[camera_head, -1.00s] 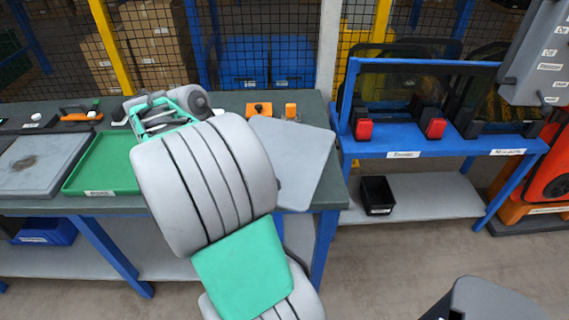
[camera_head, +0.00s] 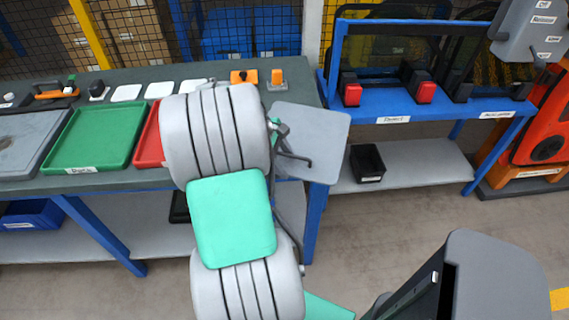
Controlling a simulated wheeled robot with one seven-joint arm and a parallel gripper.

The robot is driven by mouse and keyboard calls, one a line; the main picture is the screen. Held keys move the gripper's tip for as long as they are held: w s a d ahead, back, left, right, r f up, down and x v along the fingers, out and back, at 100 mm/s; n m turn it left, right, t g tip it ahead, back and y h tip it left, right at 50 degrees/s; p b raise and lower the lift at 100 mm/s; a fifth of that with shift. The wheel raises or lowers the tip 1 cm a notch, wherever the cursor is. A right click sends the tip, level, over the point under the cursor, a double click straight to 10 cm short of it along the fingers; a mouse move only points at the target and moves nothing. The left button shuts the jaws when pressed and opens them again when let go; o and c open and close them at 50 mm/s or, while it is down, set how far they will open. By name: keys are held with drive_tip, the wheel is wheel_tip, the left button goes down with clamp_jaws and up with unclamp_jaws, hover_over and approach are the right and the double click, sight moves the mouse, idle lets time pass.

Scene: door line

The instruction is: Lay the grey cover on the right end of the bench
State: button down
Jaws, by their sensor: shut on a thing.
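The grey cover (camera_head: 318,132) is a flat plate with rounded corners, at the right end of the bench (camera_head: 135,184). Its right part sticks out past the bench's right end. A dark handle-like bar (camera_head: 296,157) shows at its left part. I cannot tell whether the cover touches the bench top or hangs above it. My gripper (camera_head: 277,132) is at the cover's left side, shut on the cover, mostly hidden behind my thick arm links. The arm also hides part of the bench's front right area.
Orange blocks (camera_head: 277,78) stand behind the cover. A green tray (camera_head: 92,137), a red tray (camera_head: 150,137) and a grey tray (camera_head: 27,142) lie to the left. A blue rack (camera_head: 400,108) with red-faced clamps stands close to the right. A black bin (camera_head: 367,163) sits below it.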

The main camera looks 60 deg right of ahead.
drive_tip(key=shift+f, duration=0.35)
drive_tip(key=c, duration=0.5)
unclamp_jaws()
drive_tip(key=p+v, duration=0.2)
drive_tip(key=v, duration=1)
drive_tip(key=w+a+r+t, duration=0.2)
drive_tip(key=w+a+t, duration=0.2)
drive_tip(key=w+a, duration=0.75)
drive_tip(key=a+t+y, duration=0.1)
drive_tip(key=a, duration=0.7)
drive_tip(key=a+f+t+y, duration=0.1)
drive_tip(key=a, duration=0.8)
drive_tip(key=s+a+f+m+t, duration=0.1)
drive_tip(key=a, duration=0.8)
drive_tip(key=shift+f+t+y, duration=0.15)
drive_tip(key=shift+t+y, duration=0.15)
drive_tip(key=shift+y, duration=0.1)
